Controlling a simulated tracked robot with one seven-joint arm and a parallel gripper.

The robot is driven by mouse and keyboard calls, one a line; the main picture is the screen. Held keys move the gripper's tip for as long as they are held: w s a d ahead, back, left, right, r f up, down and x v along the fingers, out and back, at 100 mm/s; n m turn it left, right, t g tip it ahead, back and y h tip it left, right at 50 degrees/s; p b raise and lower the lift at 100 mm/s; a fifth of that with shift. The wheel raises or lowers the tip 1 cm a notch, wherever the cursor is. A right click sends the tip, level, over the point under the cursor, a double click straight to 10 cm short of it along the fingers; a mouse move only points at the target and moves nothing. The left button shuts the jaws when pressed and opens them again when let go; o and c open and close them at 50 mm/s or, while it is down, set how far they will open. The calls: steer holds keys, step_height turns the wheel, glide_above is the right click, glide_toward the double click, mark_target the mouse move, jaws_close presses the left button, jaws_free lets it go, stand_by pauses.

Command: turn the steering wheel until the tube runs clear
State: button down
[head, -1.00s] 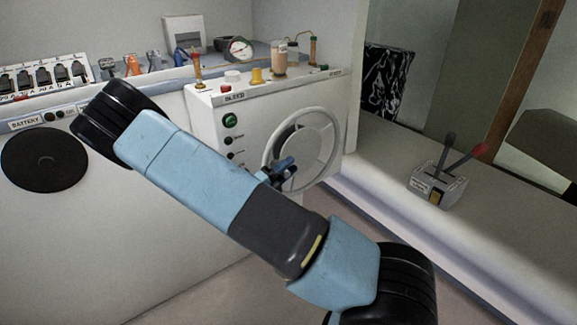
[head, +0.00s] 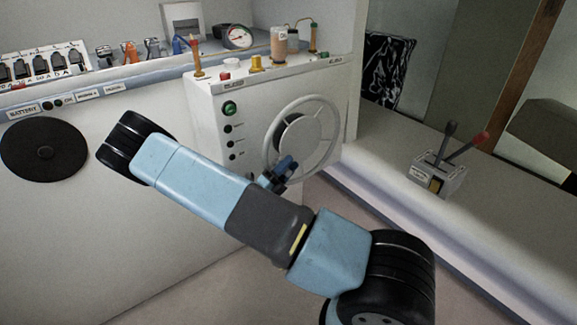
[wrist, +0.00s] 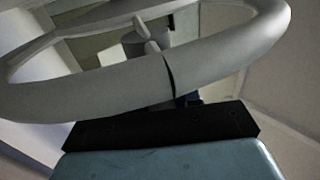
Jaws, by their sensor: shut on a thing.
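The grey steering wheel (head: 337,132) stands on the front of the white BLEED console in the head view. My gripper (head: 285,170) is shut on the lower-left part of its rim. In the wrist view the rim (wrist: 85,97) crosses just beyond the black gripper body, with a dark seam near the middle. The fingers are mostly hidden behind the rim there. An upright tube (head: 278,46) on top of the console looks brownish and cloudy, with a paler top.
The console (head: 205,112) carries a green button, a yellow knob and small fittings. A round gauge (head: 238,37) sits behind. Battery switches (head: 45,66) line the left shelf. A two-lever control box (head: 437,179) stands on the right ledge. Floor is clear below the wheel.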

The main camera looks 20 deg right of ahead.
steer(key=c, duration=0.9)
jaws_free()
steer(key=v, duration=1.4)
steer(key=shift+d+f, duration=0.1)
steer(key=shift+d, duration=0.05)
